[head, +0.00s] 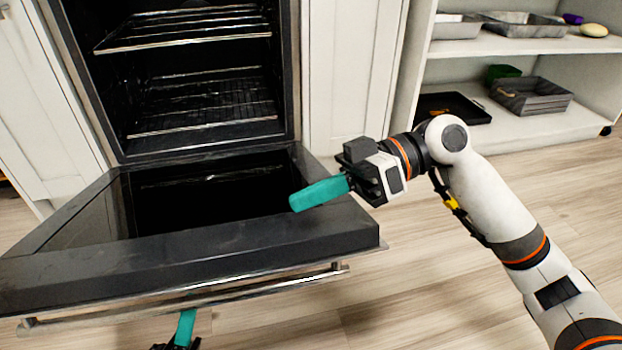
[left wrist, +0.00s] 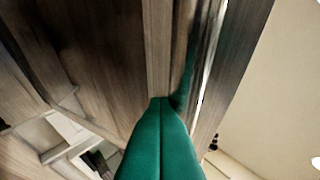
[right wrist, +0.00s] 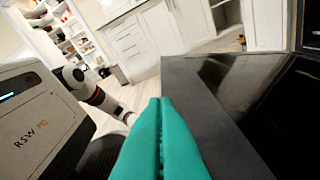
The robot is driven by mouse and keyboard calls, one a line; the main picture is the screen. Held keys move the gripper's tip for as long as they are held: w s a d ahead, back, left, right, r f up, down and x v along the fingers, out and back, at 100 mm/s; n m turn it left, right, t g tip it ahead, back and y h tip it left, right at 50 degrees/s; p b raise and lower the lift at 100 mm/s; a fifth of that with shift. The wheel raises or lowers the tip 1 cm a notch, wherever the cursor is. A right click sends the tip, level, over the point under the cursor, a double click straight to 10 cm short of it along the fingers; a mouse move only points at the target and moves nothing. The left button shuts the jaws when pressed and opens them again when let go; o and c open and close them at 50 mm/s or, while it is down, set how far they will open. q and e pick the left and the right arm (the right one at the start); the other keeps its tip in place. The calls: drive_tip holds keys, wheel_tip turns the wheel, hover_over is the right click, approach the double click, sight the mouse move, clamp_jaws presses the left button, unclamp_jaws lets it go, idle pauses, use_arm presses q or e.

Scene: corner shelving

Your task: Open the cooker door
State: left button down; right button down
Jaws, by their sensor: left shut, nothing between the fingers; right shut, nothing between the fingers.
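The cooker door (head: 200,252) is folded down and lies about level in the head view, with the oven cavity (head: 200,75) open behind it. Its metal handle bar (head: 185,304) runs along the front edge. My right gripper (head: 318,193) is shut and empty, its teal fingers over the right part of the door's inner side; they also fill the middle of the right wrist view (right wrist: 160,145). My left gripper (head: 186,325) is shut and empty below the handle bar, mostly cut off by the frame's bottom. Its fingers show in the left wrist view (left wrist: 160,140).
Wire racks (head: 190,27) sit inside the oven. White cabinets flank it (head: 350,75). An open shelf (head: 530,125) with trays and baskets stands at the right. The wooden floor (head: 400,290) is clear around the door.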

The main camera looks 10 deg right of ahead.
use_arm(q)
drive_tip(key=shift+s+r, duration=0.15)
drive_tip(key=shift+r, duration=0.1)
drive_tip(key=c, duration=1.7)
unclamp_jaws()
drive_tip(key=shift+d, duration=0.1)
